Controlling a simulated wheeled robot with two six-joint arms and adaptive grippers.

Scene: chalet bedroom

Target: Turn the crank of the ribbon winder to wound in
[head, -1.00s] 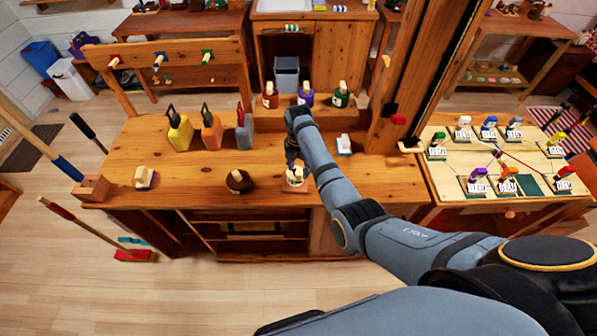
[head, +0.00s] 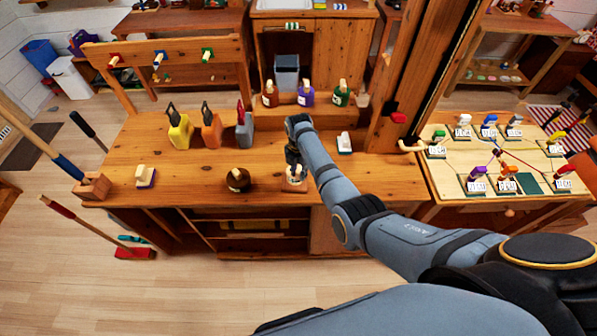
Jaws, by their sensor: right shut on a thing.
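My right gripper (head: 295,171) is at the front edge of the wooden workbench, pointing down. It is shut on the top of a small pale and reddish device (head: 296,186), which looks like the ribbon winder. The fingers and wrist cover most of its top, so I cannot make out its crank or how far it is turned. The device stands on the bench top (head: 330,190). My left gripper is not in view.
A dark brown round object (head: 238,180) and a pale-handled brush (head: 145,177) stand to the left. A white-based block (head: 344,144) is right of my forearm. A wooden post (head: 408,85) rises at right.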

